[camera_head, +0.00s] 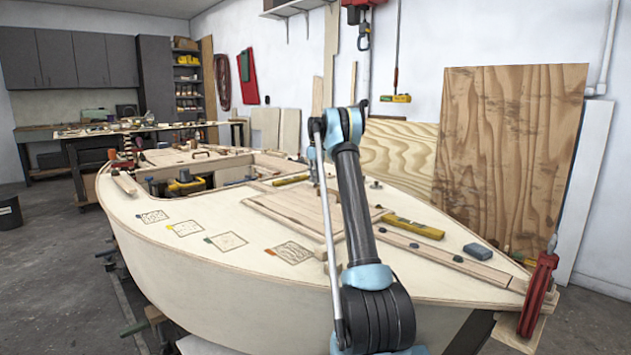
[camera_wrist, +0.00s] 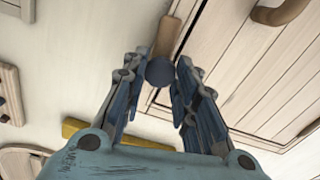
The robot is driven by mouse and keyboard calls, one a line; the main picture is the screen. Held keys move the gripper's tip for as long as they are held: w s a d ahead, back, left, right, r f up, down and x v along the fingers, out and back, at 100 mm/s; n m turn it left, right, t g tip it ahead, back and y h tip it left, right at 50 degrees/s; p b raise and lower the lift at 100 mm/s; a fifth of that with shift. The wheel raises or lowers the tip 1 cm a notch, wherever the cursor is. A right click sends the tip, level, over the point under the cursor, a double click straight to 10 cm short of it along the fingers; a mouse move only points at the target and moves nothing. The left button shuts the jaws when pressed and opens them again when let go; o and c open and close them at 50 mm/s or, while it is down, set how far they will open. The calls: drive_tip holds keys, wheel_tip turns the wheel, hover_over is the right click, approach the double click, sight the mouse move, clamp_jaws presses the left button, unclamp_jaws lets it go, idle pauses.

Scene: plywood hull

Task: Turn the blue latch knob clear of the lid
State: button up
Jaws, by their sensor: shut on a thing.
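The blue latch knob (camera_wrist: 160,72) shows in the wrist view between the fingertips of my gripper (camera_wrist: 157,70). My gripper is shut on the knob, with a finger at each side. A wooden latch bar (camera_wrist: 167,37) runs from the knob toward the top of the picture, close along the lid's left edge. I cannot tell whether the bar still overlaps the lid. The planked lid (camera_wrist: 272,72) is to the right, with a curved wooden handle (camera_wrist: 282,12). In the head view the lid (camera_head: 298,205) is partly behind my arm; my gripper and the knob are hidden there.
A yellow tool (camera_wrist: 112,135) lies below the gripper in the wrist view. On the deck (camera_head: 165,212), a yellow level (camera_head: 413,227), a dark block (camera_head: 478,251) and a red clamp (camera_head: 537,295) stand right of my arm. Patterned squares lie on the left.

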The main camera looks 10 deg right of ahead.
idle(0.4)
drive_tip(key=o, duration=1.1)
drive_tip(key=shift+r, duration=0.1)
wheel_tip(320, 180, up, 12)
drive_tip(key=shift+f, duration=0.15)
